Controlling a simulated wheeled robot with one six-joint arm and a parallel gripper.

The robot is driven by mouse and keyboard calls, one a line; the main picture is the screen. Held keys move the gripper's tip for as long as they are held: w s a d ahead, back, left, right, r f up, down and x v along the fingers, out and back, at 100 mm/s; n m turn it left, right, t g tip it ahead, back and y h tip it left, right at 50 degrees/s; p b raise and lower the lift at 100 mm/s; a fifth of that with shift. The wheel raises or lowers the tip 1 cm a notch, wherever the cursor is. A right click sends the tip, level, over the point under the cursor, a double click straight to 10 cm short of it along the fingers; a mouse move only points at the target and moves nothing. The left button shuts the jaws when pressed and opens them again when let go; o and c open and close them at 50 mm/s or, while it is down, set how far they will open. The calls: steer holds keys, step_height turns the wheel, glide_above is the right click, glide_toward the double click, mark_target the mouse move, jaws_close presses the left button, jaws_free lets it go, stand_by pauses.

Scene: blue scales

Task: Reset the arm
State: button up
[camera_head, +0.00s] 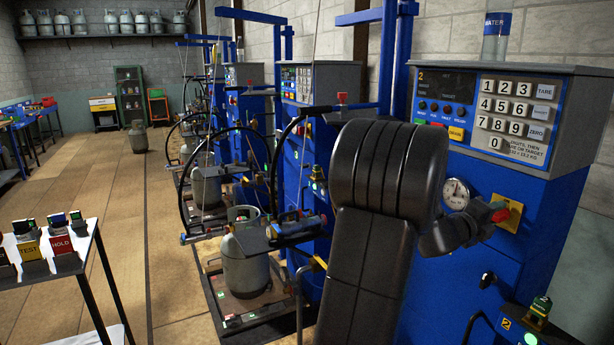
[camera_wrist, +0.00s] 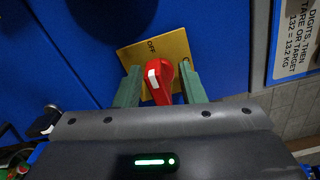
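My gripper (camera_wrist: 160,88) shows in the wrist view with its two green fingers apart, one on each side of a red knob (camera_wrist: 160,80). Small gaps seem to show between the fingers and the knob. The knob has a white mark and sits on a yellow plate (camera_wrist: 142,52) marked OFF, on a blue cabinet. In the head view my dark arm reaches up and right across the cabinet front. The yellow plate (camera_head: 511,210) shows there at the arm's end, and my fingers are mostly hidden.
The blue scale cabinet (camera_head: 440,280) carries a keypad panel (camera_head: 513,110) and a round gauge (camera_head: 456,193) close to my arm. A grey cylinder (camera_head: 246,270) stands on a scale to the left. A table with sign holders (camera_head: 75,262) is at far left. The wooden floor between is open.

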steer(key=m+b, duration=0.1)
steer(key=m, duration=0.4)
steer(key=shift+d+r+m, duration=0.1)
steer(key=shift+m, duration=0.2)
